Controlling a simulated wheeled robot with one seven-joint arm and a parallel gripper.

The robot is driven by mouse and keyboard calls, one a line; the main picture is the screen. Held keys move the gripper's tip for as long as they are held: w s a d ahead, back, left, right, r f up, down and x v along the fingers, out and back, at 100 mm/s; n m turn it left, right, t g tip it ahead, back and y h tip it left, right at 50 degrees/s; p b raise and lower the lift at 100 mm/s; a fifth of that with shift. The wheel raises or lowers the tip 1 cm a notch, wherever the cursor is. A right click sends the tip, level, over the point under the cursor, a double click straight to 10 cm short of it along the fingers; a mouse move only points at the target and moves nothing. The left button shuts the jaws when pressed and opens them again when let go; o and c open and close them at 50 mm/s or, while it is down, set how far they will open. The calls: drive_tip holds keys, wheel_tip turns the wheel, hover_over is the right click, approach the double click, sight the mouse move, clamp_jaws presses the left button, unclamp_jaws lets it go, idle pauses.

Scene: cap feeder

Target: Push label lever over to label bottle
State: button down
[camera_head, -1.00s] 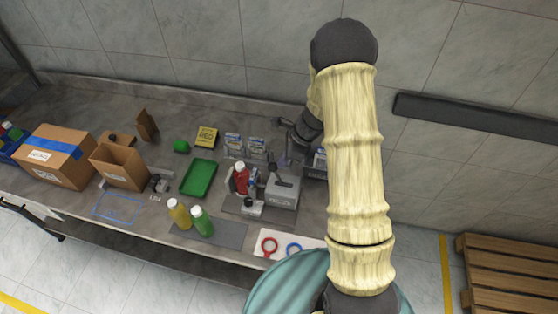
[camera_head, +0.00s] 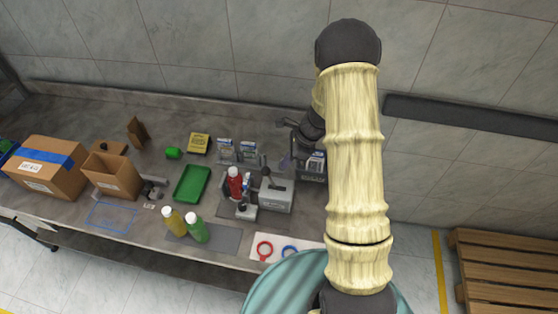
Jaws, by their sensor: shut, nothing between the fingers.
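The labeler is a grey box-like machine (camera_head: 277,197) on the bench, right of the middle. Its dark lever (camera_head: 267,173) has a knob and stands up above the box, leaning left. A red bottle with a white cap (camera_head: 235,182) stands upright just left of the labeler, beside a small grey fixture (camera_head: 246,211). I cannot tell whether it bears a label. My gripper (camera_head: 287,163) is small and partly hidden behind my arm. It is shut and empty, behind and right of the lever, and appears apart from it.
Yellow (camera_head: 173,220) and green (camera_head: 197,230) bottles stand on a dark mat in front. A green tray (camera_head: 192,184) lies left of the red bottle. Small boxes (camera_head: 237,150) stand behind. Cardboard boxes (camera_head: 113,175) are at left. Red (camera_head: 265,250) and blue rings lie at the front edge.

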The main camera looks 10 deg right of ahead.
drive_tip(key=a+b+v, duration=0.1)
drive_tip(key=b+v, duration=0.2)
drive_tip(key=v, duration=0.7)
drive_tip(key=shift+r, duration=0.3)
drive_tip(key=shift+w+d, duration=0.1)
drive_tip(key=s+a+n+t+h+b, duration=0.1)
drive_tip(key=s+a+n+h+b, duration=0.1)
drive_tip(key=s+n, duration=0.6)
drive_tip(key=s+a+n+t+h+b, duration=0.1)
drive_tip(key=s+a+n+h+b, duration=0.1)
drive_tip(key=s+n, duration=0.7)
drive_tip(key=n+h, duration=0.1)
drive_tip(key=n, duration=0.3)
drive_tip(key=shift+a, duration=0.4)
